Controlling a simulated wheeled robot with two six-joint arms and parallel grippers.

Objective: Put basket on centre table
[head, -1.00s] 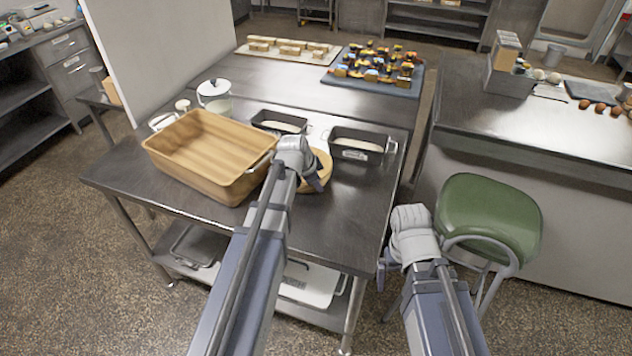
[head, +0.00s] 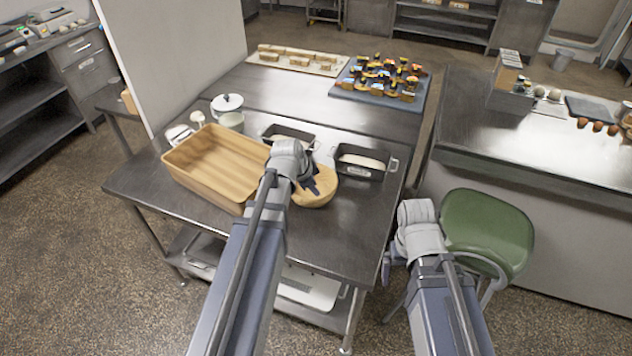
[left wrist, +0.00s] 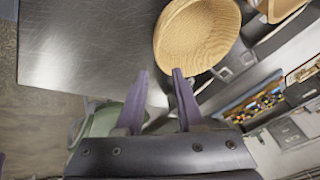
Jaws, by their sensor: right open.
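A round, light wood-coloured basket (head: 318,193) sits on the near steel table (head: 345,230), partly hidden behind my left gripper (head: 308,184). In the left wrist view the basket (left wrist: 197,38) shows its ribbed inside, just beyond the fingertips. The left gripper (left wrist: 161,72) is open there, its two purple fingers apart with nothing between them. In the head view its fingers overlap the basket; I cannot tell whether they touch it. My right gripper (head: 388,268) is low between the table and the green stool, empty; its fingers are mostly hidden.
A large wooden box (head: 215,165) stands left of the basket. Dark loaf tins (head: 362,163) and a white lidded pot (head: 228,112) are behind. A pastry tray (head: 380,80) lies farther back. The green stool (head: 487,230) stands right. The table's front right is clear.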

